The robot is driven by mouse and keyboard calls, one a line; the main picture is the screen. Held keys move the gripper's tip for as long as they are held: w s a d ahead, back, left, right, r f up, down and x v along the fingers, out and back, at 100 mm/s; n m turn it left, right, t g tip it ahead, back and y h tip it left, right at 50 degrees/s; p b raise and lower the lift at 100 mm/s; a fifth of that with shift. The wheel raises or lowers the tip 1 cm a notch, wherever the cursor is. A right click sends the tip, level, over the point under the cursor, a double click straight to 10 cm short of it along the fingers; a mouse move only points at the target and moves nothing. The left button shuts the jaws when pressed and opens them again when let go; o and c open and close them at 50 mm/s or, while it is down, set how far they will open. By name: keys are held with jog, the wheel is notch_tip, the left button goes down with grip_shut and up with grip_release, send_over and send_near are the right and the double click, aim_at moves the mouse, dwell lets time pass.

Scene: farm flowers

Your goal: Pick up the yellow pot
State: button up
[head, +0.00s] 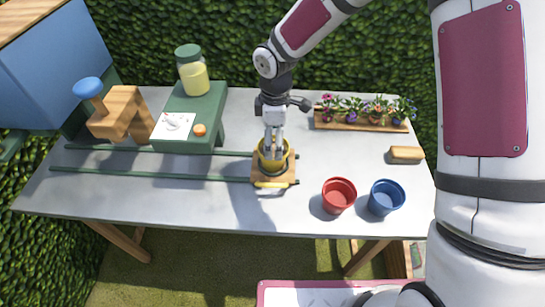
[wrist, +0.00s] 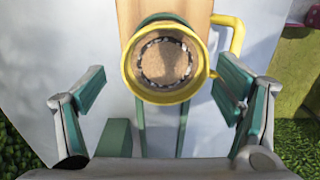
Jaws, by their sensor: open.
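The yellow pot (head: 264,162) sits on a small wooden carriage (head: 288,181) on the table, at the right end of two green rails. My gripper (head: 273,143) reaches down over the pot from above and hides part of it. In the wrist view the yellow pot (wrist: 130,75) shows from above as a round yellow rim with a dark ring and brown inside. My gripper (wrist: 162,98) is open there, with one finger on each side of the pot.
A red pot (head: 339,196) and a blue pot (head: 385,198) stand near the front right. A wooden tray (head: 330,123) of flowers lies at the back right, with a small wooden block (head: 406,154) nearby. A green stand (head: 208,110) bears a jar (head: 193,75). Bare table (head: 200,195) lies front left.

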jog(key=shift+s+a+f+p, duration=0.15)
jog(key=shift+f+p, duration=0.15)
jog(key=shift+f, duration=1.45)
jog(key=shift+s+f+p, duration=0.1)
jog(key=shift+f+p, duration=0.15)
jog(key=shift+f, duration=1.5)
jog(key=c, duration=1.5)
jog(key=shift+o, duration=0.2)
jog(key=shift+r, duration=0.1)
